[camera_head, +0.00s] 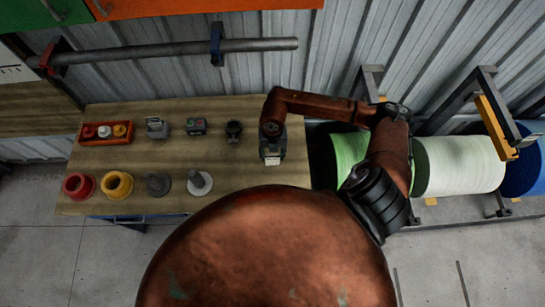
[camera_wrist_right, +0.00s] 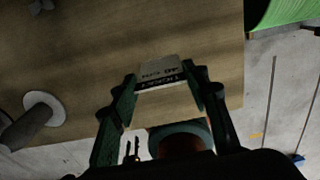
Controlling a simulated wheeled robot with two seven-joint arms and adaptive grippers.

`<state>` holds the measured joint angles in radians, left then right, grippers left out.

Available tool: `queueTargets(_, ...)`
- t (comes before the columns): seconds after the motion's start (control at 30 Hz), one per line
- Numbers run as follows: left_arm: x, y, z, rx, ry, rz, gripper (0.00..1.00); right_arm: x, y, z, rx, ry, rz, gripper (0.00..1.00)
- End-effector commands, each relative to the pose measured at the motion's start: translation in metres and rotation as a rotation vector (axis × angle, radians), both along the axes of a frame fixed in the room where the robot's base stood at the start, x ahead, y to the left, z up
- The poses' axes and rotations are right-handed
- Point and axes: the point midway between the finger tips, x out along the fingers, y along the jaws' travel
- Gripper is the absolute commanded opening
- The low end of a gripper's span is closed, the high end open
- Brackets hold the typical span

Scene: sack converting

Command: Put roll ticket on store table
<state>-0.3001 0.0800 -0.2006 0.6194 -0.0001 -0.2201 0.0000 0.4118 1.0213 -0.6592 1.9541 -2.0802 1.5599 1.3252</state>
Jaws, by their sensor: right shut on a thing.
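The roll ticket (camera_wrist_right: 160,72) is a small pale card with dark print and a dark band, seen in the right wrist view. My right gripper (camera_wrist_right: 160,80) has a fingertip at each side of it and is shut on it. In the head view the right gripper (camera_head: 272,148) is over the right end of a wooden table (camera_head: 240,174), and the card's pale edge (camera_head: 272,159) shows below it. I cannot tell whether the ticket touches the tabletop or is just above it. My left gripper is not in view.
A red tray (camera_head: 82,139), grey device (camera_head: 156,127), button box (camera_head: 195,126) and dark cylinder (camera_head: 234,130) stand along the back. Red (camera_head: 78,186) and yellow (camera_head: 117,184) rings, a dark cone (camera_head: 158,185) and grey spool (camera_head: 200,182) stand in front. Green (camera_head: 344,157) and white (camera_head: 460,165) rolls lie right.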

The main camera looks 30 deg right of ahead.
Motion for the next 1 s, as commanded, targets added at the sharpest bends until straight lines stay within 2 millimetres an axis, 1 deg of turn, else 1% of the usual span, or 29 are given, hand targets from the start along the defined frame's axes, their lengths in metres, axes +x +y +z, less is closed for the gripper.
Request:
queueTargets(0.03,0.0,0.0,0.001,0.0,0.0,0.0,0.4,0.002,-0.001,-0.004,0.0,0.002,-0.002,0.31)
queueTargets(0.2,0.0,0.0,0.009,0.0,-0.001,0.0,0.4,0.001,-0.001,-0.026,0.0,0.004,-0.002,0.31)
queueTargets(0.27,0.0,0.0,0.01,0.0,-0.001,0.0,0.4,0.002,-0.001,-0.032,0.0,0.001,0.0,0.31)
queueTargets(0.63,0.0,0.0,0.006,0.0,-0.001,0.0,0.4,0.002,-0.001,-0.038,-0.001,0.001,0.0,0.31)
queueTargets(0.67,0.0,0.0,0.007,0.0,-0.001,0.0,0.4,0.002,-0.001,-0.037,-0.001,0.001,0.0,0.44)
queueTargets(0.7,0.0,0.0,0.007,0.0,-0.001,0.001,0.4,0.002,-0.001,-0.037,-0.001,0.001,0.0,0.47)
queueTargets(0.9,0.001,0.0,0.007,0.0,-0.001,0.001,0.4,0.002,-0.001,-0.037,-0.001,0.001,0.0,0.6)
queueTargets(1.0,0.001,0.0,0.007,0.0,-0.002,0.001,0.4,0.002,-0.001,-0.036,-0.001,0.001,0.0,0.6)
